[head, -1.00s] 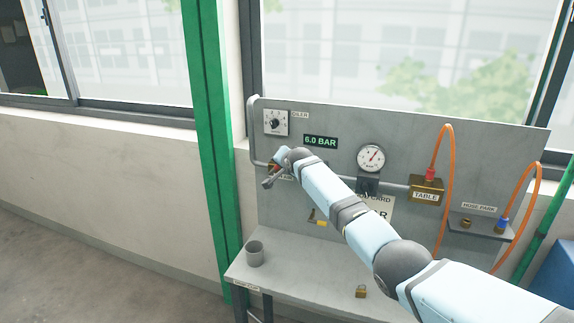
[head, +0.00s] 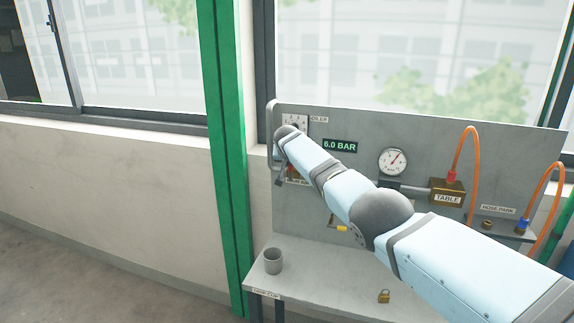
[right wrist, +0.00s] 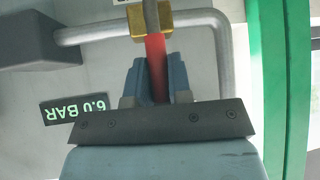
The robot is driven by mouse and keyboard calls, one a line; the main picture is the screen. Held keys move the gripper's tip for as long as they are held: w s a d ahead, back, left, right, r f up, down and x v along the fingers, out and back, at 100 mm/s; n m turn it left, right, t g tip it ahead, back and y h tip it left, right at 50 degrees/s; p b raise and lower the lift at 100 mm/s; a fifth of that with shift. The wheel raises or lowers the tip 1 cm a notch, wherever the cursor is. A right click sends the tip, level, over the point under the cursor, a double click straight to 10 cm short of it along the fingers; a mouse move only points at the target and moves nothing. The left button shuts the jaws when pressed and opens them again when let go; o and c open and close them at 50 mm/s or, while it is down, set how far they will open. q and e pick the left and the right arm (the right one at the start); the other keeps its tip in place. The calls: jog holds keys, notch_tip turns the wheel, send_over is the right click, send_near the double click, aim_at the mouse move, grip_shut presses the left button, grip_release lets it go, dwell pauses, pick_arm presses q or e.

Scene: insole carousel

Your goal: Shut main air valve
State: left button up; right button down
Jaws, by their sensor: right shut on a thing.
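The main air valve has a brass body (right wrist: 180,20) on a grey pipe and a red lever handle (right wrist: 156,66) in the right wrist view. My right gripper (right wrist: 156,80) is shut on the red handle, with a blue finger on each side of it. In that view the handle runs across the line of the neighbouring straight pipe. In the head view only a bit of red shows beside my right wrist, and the arm hides most of the valve. The pressure display (head: 340,146) reads 6.0 BAR. My left gripper is not in view.
The grey panel (head: 440,130) also bears a gauge (head: 393,161), an oiler dial (head: 294,121) and a brass TABLE block (head: 447,192) with an orange hose (head: 475,165). A grey cup (head: 273,261) and a padlock (head: 384,296) are on the shelf below. A green post (head: 228,160) stands left.

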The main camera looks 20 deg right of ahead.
jog(key=shift+a, duration=0.1)
dwell(0.5)
jog(key=c, duration=1.1)
grip_release()
jog(key=shift+w, duration=0.1)
jog(key=shift+o, duration=0.2)
jog(key=shift+r, duration=0.1)
jog(key=v, duration=1.3)
jog(key=shift+s+a+r, duration=0.2)
jog(key=shift+a, duration=0.05)
